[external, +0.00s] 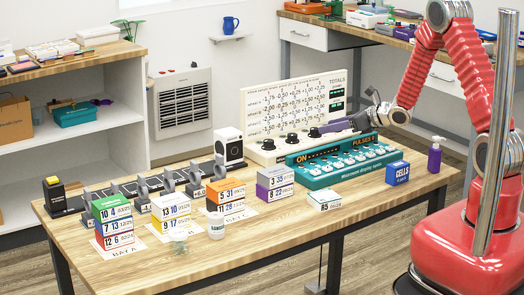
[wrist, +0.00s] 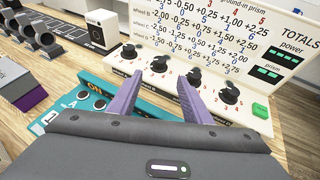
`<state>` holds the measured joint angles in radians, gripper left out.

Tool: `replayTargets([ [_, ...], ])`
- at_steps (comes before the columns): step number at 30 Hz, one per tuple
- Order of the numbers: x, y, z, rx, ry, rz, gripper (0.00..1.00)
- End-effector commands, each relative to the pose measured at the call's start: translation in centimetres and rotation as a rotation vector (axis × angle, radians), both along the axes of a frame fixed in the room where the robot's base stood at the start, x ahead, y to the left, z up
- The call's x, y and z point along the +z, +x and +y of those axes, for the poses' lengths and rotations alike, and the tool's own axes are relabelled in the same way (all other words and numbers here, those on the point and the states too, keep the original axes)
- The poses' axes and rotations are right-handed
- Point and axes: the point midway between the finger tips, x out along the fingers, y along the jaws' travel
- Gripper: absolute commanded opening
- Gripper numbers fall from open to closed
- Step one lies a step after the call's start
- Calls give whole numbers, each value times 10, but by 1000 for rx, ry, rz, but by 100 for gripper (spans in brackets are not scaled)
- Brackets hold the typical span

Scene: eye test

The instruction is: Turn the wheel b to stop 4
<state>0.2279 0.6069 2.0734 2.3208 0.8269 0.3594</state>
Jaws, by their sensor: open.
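A cream panel (external: 258,104) with printed rows of numbers and a TOTALS display stands at the back of the table. Several black wheels (external: 291,138) sit along its lower edge; they also show in the wrist view, where the second from the left (wrist: 159,64) lies between my fingertips. My gripper (external: 328,128) has purple fingers. In the wrist view it (wrist: 159,77) is open and empty. The right fingertip is close to the third wheel (wrist: 194,76); contact is unclear.
A teal console (external: 335,170) marked PULSES lies just in front of the panel, under my gripper. A white device (external: 229,146) stands left of the panel. Stacked number blocks (external: 172,212) fill the table's left and middle. A purple bottle (external: 434,157) stands at right.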

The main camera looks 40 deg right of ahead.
Motion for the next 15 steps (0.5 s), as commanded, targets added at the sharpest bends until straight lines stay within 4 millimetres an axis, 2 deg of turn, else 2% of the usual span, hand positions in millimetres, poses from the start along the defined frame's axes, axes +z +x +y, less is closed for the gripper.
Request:
replayTargets([
  [8,-8,16,7,2,0,1,45],
  [15,-21,45,20,3,1,0,45],
])
